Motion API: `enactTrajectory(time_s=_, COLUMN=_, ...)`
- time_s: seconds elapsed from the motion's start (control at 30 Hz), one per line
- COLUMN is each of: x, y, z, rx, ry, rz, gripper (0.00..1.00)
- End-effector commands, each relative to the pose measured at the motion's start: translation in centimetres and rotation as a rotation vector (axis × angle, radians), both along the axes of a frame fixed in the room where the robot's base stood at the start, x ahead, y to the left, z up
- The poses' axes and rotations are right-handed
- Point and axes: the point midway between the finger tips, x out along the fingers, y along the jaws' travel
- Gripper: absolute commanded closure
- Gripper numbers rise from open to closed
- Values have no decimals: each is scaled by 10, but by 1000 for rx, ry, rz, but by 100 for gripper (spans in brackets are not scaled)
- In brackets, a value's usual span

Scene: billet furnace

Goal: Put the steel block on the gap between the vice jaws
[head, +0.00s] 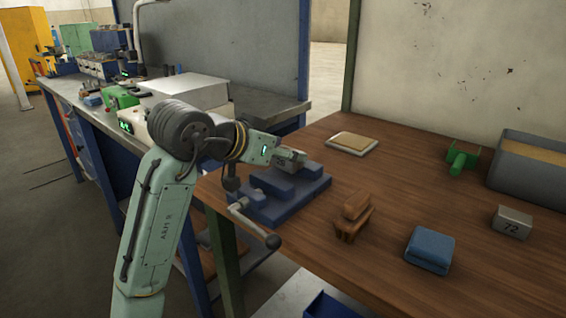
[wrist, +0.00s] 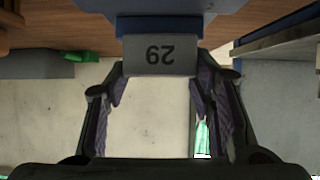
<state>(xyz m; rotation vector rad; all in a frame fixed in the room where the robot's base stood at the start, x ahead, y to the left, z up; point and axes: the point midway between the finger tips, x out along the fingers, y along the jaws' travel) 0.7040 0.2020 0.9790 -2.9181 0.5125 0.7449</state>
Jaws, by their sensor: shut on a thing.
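A grey steel block (head: 290,158) with a number on its face is held at the end of my arm, over the blue vice (head: 258,212). Blue parts of the vice (wrist: 165,22) lie just beyond the block. The gap between the jaws is hard to make out, and I cannot tell whether the block touches them.
A second steel block marked 72 (head: 511,223) stands at the right of the wooden bench (head: 400,195). A wooden brush (head: 353,216), blue folded cloth (head: 430,250), green object (head: 462,159), pad (head: 352,143) and grey bin (head: 530,178) are there too. The vice handle (head: 255,228) projects forward.

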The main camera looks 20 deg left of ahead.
Motion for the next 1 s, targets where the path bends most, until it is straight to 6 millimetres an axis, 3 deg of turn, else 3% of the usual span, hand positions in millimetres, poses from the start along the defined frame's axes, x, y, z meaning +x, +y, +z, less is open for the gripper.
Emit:
enactTrajectory(time_s=0.23, x=-1, y=0, z=-28, rx=-2, ry=-1, rz=1, gripper=100)
enactTrajectory(time_s=0.6, x=-1, y=0, z=-34, rx=-2, ry=-2, rz=0, gripper=100)
enactTrajectory(time_s=0.63, x=-1, y=-1, z=-35, rx=-2, ry=1, rz=-1, gripper=50)
enactTrajectory(time_s=0.9, x=-1, y=0, z=-34, rx=-1, ry=0, rz=0, gripper=32)
enactTrajectory(time_s=1.0, x=-1, y=0, z=-34, rx=-1, ry=0, rz=0, gripper=30)
